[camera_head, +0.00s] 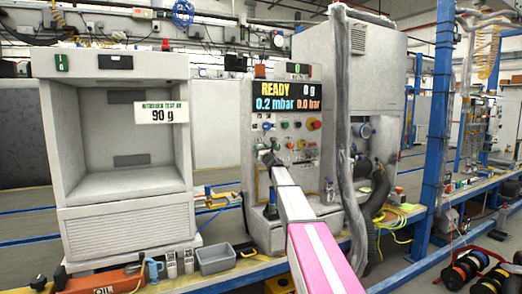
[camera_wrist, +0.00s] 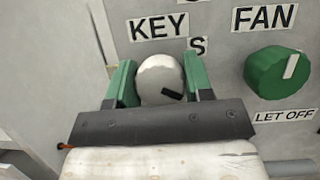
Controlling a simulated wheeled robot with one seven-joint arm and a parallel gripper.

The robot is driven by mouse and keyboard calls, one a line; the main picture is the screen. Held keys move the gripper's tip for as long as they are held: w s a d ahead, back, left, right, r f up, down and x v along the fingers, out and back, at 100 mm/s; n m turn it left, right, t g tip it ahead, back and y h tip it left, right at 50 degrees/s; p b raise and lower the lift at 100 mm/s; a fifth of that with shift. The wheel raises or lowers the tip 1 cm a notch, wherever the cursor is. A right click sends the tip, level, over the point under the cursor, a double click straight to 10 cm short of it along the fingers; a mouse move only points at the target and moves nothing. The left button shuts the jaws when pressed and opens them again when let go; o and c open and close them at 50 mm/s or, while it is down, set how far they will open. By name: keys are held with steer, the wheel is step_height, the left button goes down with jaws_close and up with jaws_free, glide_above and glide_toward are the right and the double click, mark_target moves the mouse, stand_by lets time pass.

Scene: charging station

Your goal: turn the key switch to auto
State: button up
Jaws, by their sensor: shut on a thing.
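The key switch (camera_wrist: 157,74) is a round pale grey knob under the KEY label, on the grey control panel. My gripper (camera_wrist: 160,84) has its green fingers on both sides of the knob and is shut on it. A short dark mark on the knob's lower right slants a little. Part of the lettering around the switch is hidden by the knob and gripper; only an S shows at its upper right. In the head view my gripper (camera_head: 268,158) reaches the left part of the control panel (camera_head: 247,180), and the switch cannot be made out there.
A green FAN knob (camera_wrist: 278,72) is to the right of the key switch, above a LET OFF label (camera_wrist: 284,116). The head view shows a red knob (camera_head: 314,124), a display (camera_head: 287,97), an open test chamber (camera_head: 120,185) at left and a thick hose (camera_head: 374,190) at right.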

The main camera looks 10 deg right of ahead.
steer(key=o, duration=0.9)
steer(key=v, duration=1.1)
steer(key=shift+f, duration=0.1)
